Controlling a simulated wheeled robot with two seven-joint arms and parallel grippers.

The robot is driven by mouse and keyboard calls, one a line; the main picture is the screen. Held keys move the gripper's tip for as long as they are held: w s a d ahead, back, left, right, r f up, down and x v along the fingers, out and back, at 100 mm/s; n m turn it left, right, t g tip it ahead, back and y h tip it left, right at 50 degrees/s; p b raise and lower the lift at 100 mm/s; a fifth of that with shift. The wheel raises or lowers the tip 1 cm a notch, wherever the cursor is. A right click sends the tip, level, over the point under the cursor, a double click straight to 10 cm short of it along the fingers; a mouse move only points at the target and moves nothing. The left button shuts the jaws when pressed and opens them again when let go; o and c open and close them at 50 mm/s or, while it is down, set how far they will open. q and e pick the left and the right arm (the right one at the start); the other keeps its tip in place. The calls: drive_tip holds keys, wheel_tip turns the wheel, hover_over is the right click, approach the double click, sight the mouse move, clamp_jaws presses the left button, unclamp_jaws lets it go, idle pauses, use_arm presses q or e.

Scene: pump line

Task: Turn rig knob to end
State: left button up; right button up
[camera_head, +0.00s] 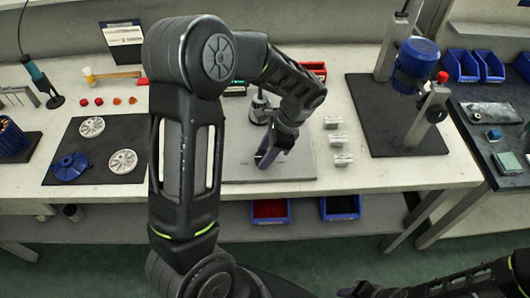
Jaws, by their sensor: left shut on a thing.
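My left arm comes in from the bottom and bends over the bench. Its gripper (266,157) points down over a light grey plate (240,168) at the middle of the bench. The gripper is shut on a small part there, which I take to be the rig knob; the fingers and wrist hide most of it. A grey metal rig part (260,108) stands just behind the gripper. How far the knob is turned cannot be seen. My right gripper (362,289) is low at the bottom edge, away from the bench, partly cut off; its jaws are unclear.
Several silver blocks (335,140) line up right of the plate. A blue motor (415,60) on a stand with red and black knobs is further right. A dark mat (72,172) with a blue impeller (70,166) and pale discs lies left. Bins (340,206) sit on the shelf below.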

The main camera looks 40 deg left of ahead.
use_arm(q)
drive_tip(key=o, duration=1.4)
drive_tip(key=shift+c, duration=0.2)
drive_tip(key=v, duration=0.8)
drive_tip(key=shift+b, duration=0.45)
drive_tip(key=shift+s+f, duration=0.1)
